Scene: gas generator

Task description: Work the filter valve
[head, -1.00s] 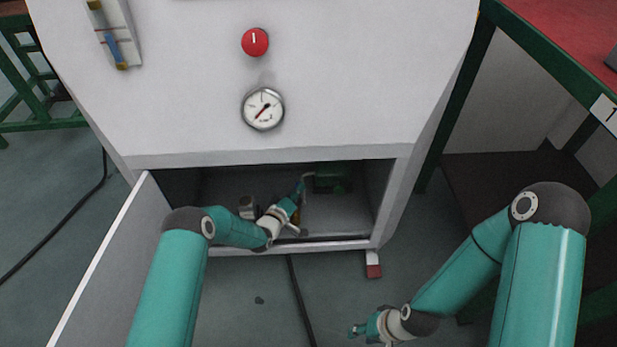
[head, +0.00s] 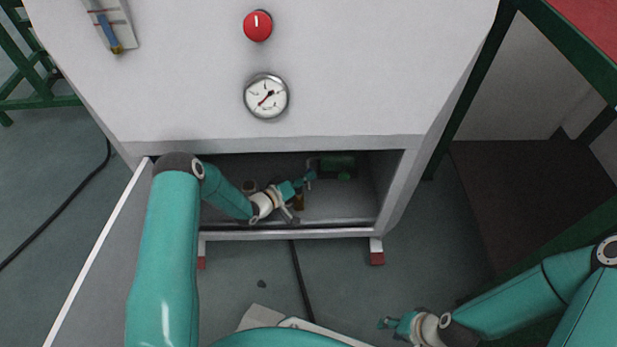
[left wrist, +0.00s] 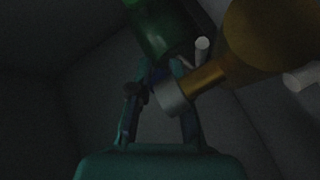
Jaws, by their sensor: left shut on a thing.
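My left gripper (head: 308,178) reaches into the open lower compartment of the white cabinet, in front of a green cylinder (head: 338,163). In the left wrist view its fingers (left wrist: 160,82) are shut on a small dark blue part, which looks like the filter valve's handle (left wrist: 158,74), just under the green cylinder (left wrist: 160,25). The picture is dim and the fingers partly hide the handle, so its angle cannot be told. A brass-coloured body (left wrist: 265,40) with a silver end is close to the right finger. My right gripper (head: 386,323) is low over the floor, outside the cabinet; its jaws are too small to read.
The compartment door (head: 100,255) stands open at the left. The compartment's lower edge (head: 290,234) and side walls surround my left forearm. A gauge (head: 266,96) and a red knob (head: 257,26) are above. A black cable (head: 300,280) runs along the floor. A green-framed table stands right.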

